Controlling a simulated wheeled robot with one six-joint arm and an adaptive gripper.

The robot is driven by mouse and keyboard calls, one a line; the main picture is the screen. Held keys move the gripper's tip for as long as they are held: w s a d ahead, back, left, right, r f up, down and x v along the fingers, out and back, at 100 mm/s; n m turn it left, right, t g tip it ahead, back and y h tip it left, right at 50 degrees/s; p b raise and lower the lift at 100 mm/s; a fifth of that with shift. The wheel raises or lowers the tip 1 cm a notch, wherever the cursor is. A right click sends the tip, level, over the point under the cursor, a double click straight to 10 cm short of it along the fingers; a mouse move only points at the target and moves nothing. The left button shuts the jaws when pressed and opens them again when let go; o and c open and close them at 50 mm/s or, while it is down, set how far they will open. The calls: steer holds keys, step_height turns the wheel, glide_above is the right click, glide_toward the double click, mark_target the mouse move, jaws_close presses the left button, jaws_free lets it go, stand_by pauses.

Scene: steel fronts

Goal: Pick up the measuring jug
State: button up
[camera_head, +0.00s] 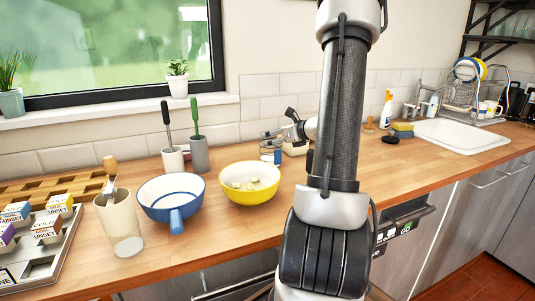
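A small clear vessel with a blue band (270,154), which looks like the measuring jug, stands on the wooden counter near the back wall, behind the yellow bowl. My gripper (274,136) is beside it, reaching in from the right from behind my dark upright arm link. The finger ends overlap the vessel's top in this view. The fingers are small and partly merged with the vessel, so I cannot tell whether they touch it or how far apart they are.
In front stand a yellow bowl (248,196) with pale pieces, a blue-and-white handled pan (171,185), and a cream-and-clear container (119,222). Two utensil cups (198,156) stand left of the vessel. My arm hides the counter's middle.

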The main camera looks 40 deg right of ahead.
steer(key=x, duration=0.5)
steer(key=shift+w+a+f, duration=0.1)
steer(key=shift+f, duration=0.15)
steer(key=c, duration=1.7)
steer(key=shift+c, duration=0.2)
steer(key=shift+r, duration=0.2)
